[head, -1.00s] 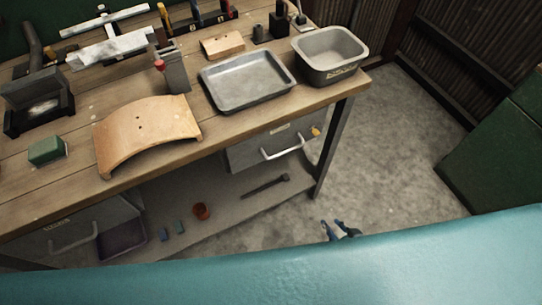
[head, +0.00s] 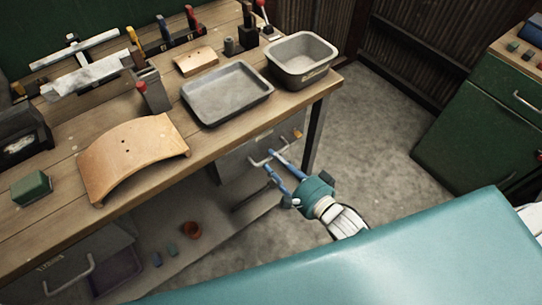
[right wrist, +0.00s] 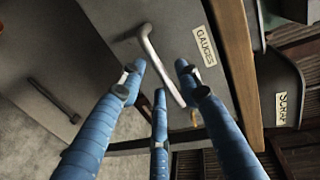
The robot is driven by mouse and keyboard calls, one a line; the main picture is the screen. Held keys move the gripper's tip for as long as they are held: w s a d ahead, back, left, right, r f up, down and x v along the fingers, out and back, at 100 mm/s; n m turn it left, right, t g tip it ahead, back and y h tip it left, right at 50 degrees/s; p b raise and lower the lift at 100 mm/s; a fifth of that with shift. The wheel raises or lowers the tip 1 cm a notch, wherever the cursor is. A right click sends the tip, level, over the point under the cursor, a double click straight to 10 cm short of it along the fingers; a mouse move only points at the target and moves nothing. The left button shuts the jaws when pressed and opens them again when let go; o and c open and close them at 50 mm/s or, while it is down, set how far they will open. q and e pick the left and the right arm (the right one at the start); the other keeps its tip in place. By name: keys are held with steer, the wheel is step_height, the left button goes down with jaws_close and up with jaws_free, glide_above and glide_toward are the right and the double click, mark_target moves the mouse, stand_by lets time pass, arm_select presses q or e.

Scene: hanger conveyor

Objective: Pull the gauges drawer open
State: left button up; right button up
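The gauges drawer (head: 232,166) is a grey drawer under the right end of the workbench and looks closed. Its front fills the top of the right wrist view, with a "GAUGES" label (right wrist: 204,46). Its pale bar handle (right wrist: 160,62) runs between my spread blue fingers in that view. My right gripper (head: 270,161) is open at the handle, with its fingertips close to it. I cannot tell whether they touch it. My left gripper is not in view.
The wooden workbench (head: 52,148) holds a grey tray (head: 228,94), a grey bin (head: 303,60) and a curved wooden piece (head: 130,150). Another handled drawer (head: 70,270) is at lower left. A bench leg (head: 314,135) stands just right of the gauges drawer. A green cabinet (head: 470,125) stands at right.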

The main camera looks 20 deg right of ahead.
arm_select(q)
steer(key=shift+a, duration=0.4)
arm_select(e)
steer(key=shift+x, duration=1.4)
jaws_close()
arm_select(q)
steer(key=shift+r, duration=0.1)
arm_select(e)
steer(key=shift+s, duration=0.1)
